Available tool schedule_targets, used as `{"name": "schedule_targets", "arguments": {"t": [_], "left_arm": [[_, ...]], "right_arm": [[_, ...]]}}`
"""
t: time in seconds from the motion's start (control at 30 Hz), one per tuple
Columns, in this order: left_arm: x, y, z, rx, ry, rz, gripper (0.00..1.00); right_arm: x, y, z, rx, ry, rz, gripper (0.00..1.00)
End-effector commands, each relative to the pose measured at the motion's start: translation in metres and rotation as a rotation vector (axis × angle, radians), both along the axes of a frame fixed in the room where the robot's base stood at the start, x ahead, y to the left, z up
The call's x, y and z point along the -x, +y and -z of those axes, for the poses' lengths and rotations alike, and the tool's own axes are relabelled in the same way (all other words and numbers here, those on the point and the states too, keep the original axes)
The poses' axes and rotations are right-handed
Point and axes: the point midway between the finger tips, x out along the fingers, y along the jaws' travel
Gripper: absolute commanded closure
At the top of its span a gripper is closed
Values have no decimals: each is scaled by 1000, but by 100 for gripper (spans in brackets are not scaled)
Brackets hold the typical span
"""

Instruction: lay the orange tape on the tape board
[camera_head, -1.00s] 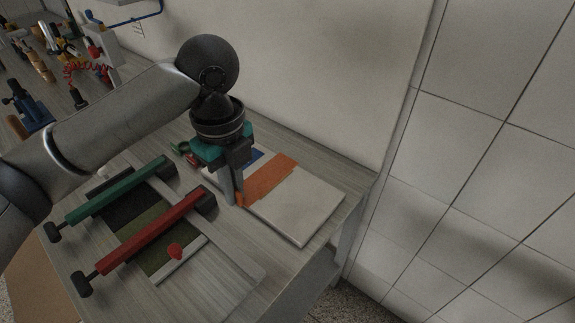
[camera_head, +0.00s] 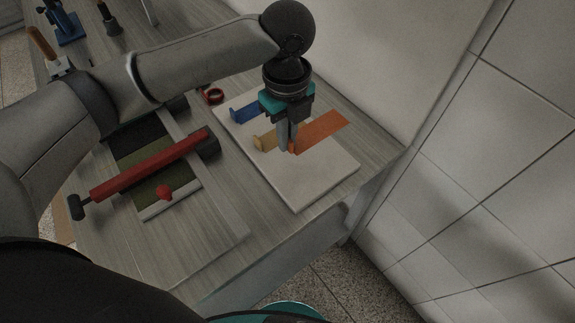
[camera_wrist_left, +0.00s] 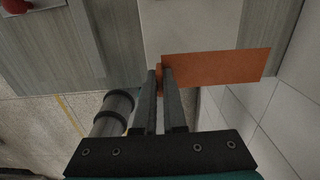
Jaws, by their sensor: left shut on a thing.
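The orange tape (camera_head: 322,131) is a flat strip above the white tape board (camera_head: 300,188). My left gripper (camera_head: 289,150) is shut on the strip's near left end, and the rest of it reaches out to the right. In the left wrist view the orange tape (camera_wrist_left: 222,65) runs right from the fingertips of my left gripper (camera_wrist_left: 158,72), past the board's edge. I cannot tell whether the strip touches the board. A blue tape (camera_head: 246,113) and a yellow tape (camera_head: 265,141) lie on the board's left part. My right gripper is not in view.
The wall stands close behind the board. The table's front right edge is near the board.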

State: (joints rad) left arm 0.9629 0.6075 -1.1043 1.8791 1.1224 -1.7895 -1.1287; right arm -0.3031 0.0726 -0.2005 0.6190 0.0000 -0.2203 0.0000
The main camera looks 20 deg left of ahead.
Motion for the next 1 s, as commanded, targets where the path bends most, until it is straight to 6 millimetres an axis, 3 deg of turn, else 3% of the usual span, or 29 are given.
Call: {"name": "schedule_targets", "arguments": {"t": [0.1, 0.3, 0.53, 0.73, 1.0], "left_arm": [[1, 0, 36, -1, 4, -1, 100], [0, 0, 70, -1, 1, 0, 100], [0, 0, 86, -1, 2, 1, 100], [1, 0, 116, -1, 1, 1, 100], [0, 0, 118, 0, -1, 2, 100]], "right_arm": [[0, 0, 8, 0, 1, -1, 50], [0, -1, 14, 1, 1, -2, 50], [0, -5, 17, 6, 0, -3, 50], [-1, -6, 24, 8, -1, -3, 50], [-3, -6, 23, 8, -4, -2, 50]]}}
